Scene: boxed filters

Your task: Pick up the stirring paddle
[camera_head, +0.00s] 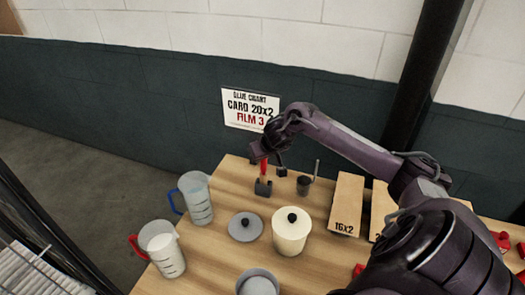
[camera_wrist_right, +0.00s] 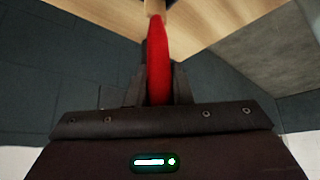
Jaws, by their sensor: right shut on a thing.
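The stirring paddle appears to be the tool with the red handle (camera_head: 263,172), upright near the table's back edge. A dark block (camera_head: 263,188) is at its lower end; I cannot tell whether it is the paddle's own head or a holder. My right gripper (camera_head: 267,161) is above it, shut on the red handle. In the right wrist view the red handle (camera_wrist_right: 158,60) runs between the two dark fingers of the gripper (camera_wrist_right: 159,88), with a pale brown part at its far end. My left gripper is not in view.
On the wooden table (camera_head: 225,245) stand a blue-handled jug (camera_head: 197,200), a red-handled jug (camera_head: 163,250), a grey lid (camera_head: 245,227), a lidded cream pot (camera_head: 291,235), a grey pot (camera_head: 257,284), a dark cup (camera_head: 303,185) and a box (camera_head: 346,203). A wall stands behind.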

